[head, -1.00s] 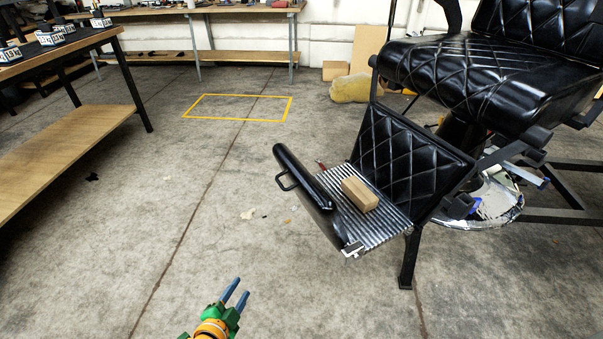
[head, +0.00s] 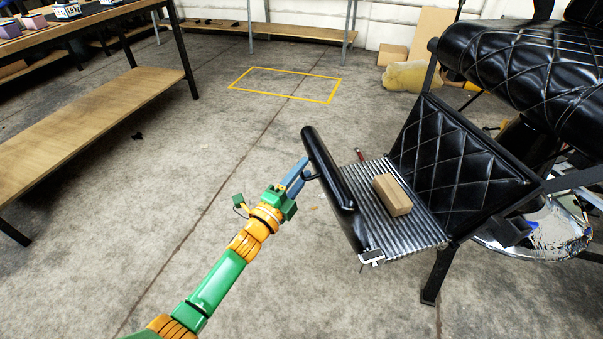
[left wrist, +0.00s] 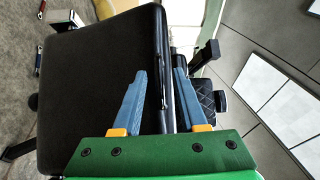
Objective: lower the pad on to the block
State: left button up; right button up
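The pad (head: 332,185) is a black padded panel with a small dark handle on its outer side. It stands tilted up along the left edge of the ribbed metal footrest (head: 420,232). The wooden block (head: 392,195) lies on the footrest, apart from the pad. My left gripper (head: 304,169) is at the pad's handle side, its blue fingers beside the handle. In the left wrist view its fingers (left wrist: 160,72) are apart, with the dark pad (left wrist: 95,85) filling the left. My right gripper is not in view.
The black quilted chair (head: 465,150) rises right of the footrest. A wooden-shelved workbench (head: 100,120) stands at the left. A yellow floor outline (head: 285,84) lies beyond the pad. The concrete floor between bench and footrest is mostly clear.

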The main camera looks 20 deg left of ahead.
pick_arm(q)
grip_shut()
dwell(0.4)
dwell(0.9)
